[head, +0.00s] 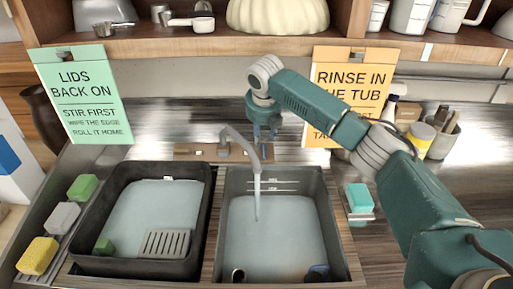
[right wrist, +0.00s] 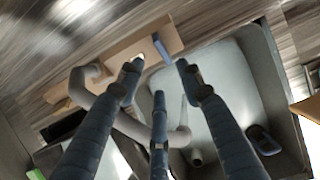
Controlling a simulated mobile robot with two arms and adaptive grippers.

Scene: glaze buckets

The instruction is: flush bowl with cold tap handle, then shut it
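The grey curved tap (head: 240,142) stands on a wooden block behind the right-hand sink bowl (head: 328,215). A thin water stream (head: 257,198) falls from its spout into the bowl, which holds pale water. My right gripper (head: 264,143) is lowered over the right end of the block. In the right wrist view a blue tap handle (right wrist: 161,47) stands near the right end of the block, between and just beyond the spread fingertips of my right gripper (right wrist: 160,72). Contact with the handle cannot be made out. My left gripper is not in view.
A dark tub (head: 205,210) with water, a grey grille and a green block stands left of the bowl. Sponges (head: 62,217) lie at the far left, a teal sponge (head: 359,197) at the right. Signs (head: 82,95) hang from the shelf (head: 180,45) above.

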